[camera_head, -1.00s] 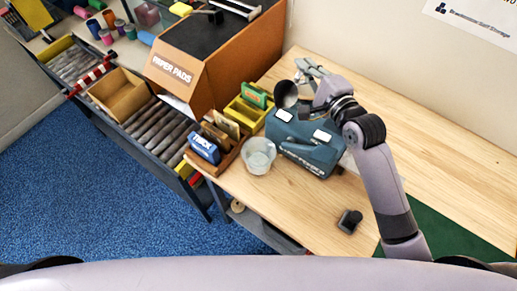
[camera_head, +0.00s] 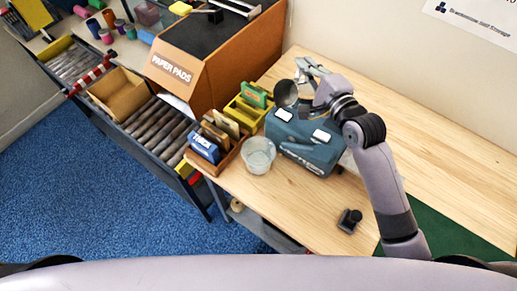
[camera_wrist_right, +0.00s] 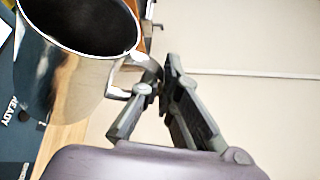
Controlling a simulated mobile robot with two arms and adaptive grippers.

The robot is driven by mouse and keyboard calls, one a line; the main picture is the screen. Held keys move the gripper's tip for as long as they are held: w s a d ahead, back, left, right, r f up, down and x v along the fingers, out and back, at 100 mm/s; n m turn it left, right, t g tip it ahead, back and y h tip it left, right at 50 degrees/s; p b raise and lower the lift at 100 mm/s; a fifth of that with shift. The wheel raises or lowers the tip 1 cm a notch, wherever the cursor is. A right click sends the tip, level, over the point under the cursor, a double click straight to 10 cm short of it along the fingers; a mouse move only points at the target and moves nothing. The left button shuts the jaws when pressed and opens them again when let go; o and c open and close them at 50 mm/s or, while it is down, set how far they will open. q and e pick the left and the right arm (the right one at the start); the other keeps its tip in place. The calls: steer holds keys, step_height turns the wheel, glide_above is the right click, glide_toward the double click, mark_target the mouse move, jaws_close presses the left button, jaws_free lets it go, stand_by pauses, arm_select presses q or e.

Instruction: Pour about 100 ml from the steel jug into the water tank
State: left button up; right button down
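The steel jug (camera_head: 286,93) is held up over the back left end of a blue-grey tape machine (camera_head: 318,157). Its dark mouth faces the head camera; I cannot see liquid in it or any stream. In the right wrist view the jug (camera_wrist_right: 60,85) fills the upper left, and its handle is between the fingers of my right gripper (camera_wrist_right: 154,85). The right gripper (camera_head: 306,72) also shows in the head view, to the right of the jug. No part is clearly marked as the water tank; it may belong to the machine. My left gripper is out of view.
A clear plastic cup (camera_head: 259,155) stands left of the machine, close to the table edge. A small black object (camera_head: 349,221) lies in front. The table's right side is mostly clear.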

steer(key=shift+r, duration=0.1)
stand_by(0.3)
steer(key=shift+w+d+r+m+p, duration=0.15)
steer(key=shift+m+p, duration=0.25)
steer(key=shift+p, duration=0.6)
steer(key=shift+w+d+m+g, duration=0.2)
steer(key=shift+w+m+g, duration=0.1)
steer(key=shift+m, duration=0.1)
steer(key=shift+w+d+m+g, duration=0.4)
steer(key=shift+w+d+m, duration=0.3)
steer(key=shift+m, duration=0.2)
steer(key=shift+w+d+f+m+g+y, duration=0.25)
steer(key=shift+w+f+m+g, duration=0.3)
steer(key=shift+f, duration=0.6)
steer(key=shift+w+d+f+m+g+y, duration=0.35)
steer(key=shift+f+m, duration=0.45)
steer(key=shift+f, duration=0.35)
steer(key=shift+w+d+f+m+g+y, duration=0.2)
steer(key=shift+w+f+m+g, duration=0.35)
steer(key=shift+f, duration=0.6)
steer(key=shift+s, duration=0.15)
